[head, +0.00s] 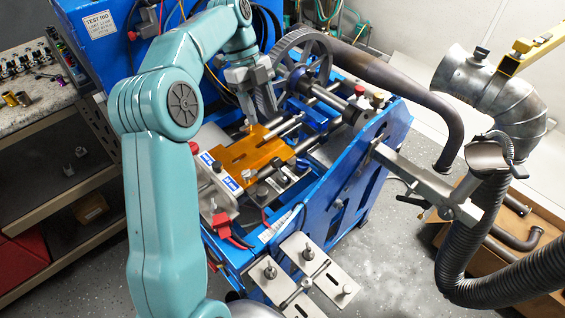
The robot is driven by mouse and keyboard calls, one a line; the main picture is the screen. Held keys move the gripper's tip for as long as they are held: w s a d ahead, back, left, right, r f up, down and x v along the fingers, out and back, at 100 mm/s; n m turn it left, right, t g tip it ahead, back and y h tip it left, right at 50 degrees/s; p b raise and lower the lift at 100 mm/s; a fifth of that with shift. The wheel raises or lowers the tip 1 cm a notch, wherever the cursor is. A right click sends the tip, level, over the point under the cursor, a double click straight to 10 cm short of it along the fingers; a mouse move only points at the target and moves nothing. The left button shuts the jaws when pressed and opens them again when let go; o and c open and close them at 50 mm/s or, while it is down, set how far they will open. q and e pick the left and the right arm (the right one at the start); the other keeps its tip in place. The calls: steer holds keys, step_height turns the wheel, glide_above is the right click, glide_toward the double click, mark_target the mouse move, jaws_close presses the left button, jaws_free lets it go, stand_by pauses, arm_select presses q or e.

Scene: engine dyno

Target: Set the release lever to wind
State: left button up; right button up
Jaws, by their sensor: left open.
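I cannot pick out the release lever for certain, and no wind mark is readable. My left gripper (255,104) is open and points down over the blue rig (345,185), just left of a grey spoked wheel (301,62). Its fingers are above the far edge of an orange plate (250,152); I cannot tell whether they touch anything. Its jaws look empty. My left arm hides part of the rig's left side. My right gripper is not in view.
A grey clamp arm (420,182) juts from the rig's right side. A black corrugated hose (462,240) hangs at the right, below a metal duct (490,90). A shelf bench (50,115) stands at the left.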

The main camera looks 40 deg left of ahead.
mark_target(276, 159)
arm_select(q)
steer(key=x, duration=1.4)
steer(key=shift+s+d+f, duration=0.2)
steer(key=shift+s+d, duration=0.05)
steer(key=shift+s, duration=0.15)
steer(key=shift+w+f, duration=0.1)
steer(key=shift+f, duration=0.6)
steer(key=shift+d, duration=0.15)
steer(key=shift+r, duration=0.1)
jaws_close()
